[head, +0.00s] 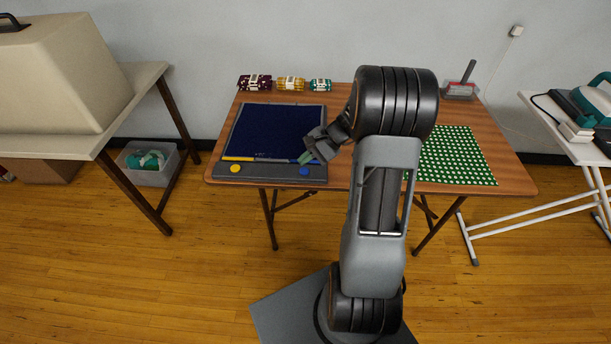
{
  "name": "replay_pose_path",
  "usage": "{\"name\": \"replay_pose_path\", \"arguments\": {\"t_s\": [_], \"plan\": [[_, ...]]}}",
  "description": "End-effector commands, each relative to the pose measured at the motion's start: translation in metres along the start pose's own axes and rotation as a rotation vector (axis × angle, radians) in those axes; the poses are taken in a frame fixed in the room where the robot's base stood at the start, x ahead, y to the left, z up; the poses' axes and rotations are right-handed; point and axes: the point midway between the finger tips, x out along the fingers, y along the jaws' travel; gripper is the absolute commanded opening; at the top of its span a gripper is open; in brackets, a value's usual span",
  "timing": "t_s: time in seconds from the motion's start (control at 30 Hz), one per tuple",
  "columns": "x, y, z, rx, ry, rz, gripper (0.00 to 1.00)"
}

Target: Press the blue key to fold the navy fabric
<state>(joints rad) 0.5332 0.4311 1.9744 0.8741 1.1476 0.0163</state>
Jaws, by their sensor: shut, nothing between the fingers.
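The navy fabric (268,128) lies flat and spread on a dark grey folding board (266,179) on the left part of the wooden table. The blue key (304,171) is a small round button at the right of the board's front strip. A yellow key (236,168) sits at the left of the same strip. My gripper (306,158) is shut and empty, tilted down, with its greenish fingertips just above the blue key in the picture. I cannot tell whether they touch the board.
Green dotted fabric (455,155) lies on the table's right part. Three folded bundles, maroon (254,82), yellow (290,84) and teal (320,85), sit along the back edge. A grey-and-red object with an upright handle (461,85) stands at the back right.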

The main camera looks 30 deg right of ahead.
Motion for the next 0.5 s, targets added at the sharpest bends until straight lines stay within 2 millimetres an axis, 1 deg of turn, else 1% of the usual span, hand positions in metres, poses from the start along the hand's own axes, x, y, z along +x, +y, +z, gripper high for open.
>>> {"name": "replay_pose_path", "arguments": {"t_s": [0.03,0.13,0.5], "plan": [[0.0077,0.0055,-0.0055,0.001,-0.001,0.0,0.0],[0.013,0.0093,-0.0095,0.001,-0.001,0.0,0.0],[0.0155,0.0109,-0.0114,0.0,0.0,-0.001,0.0]]}}
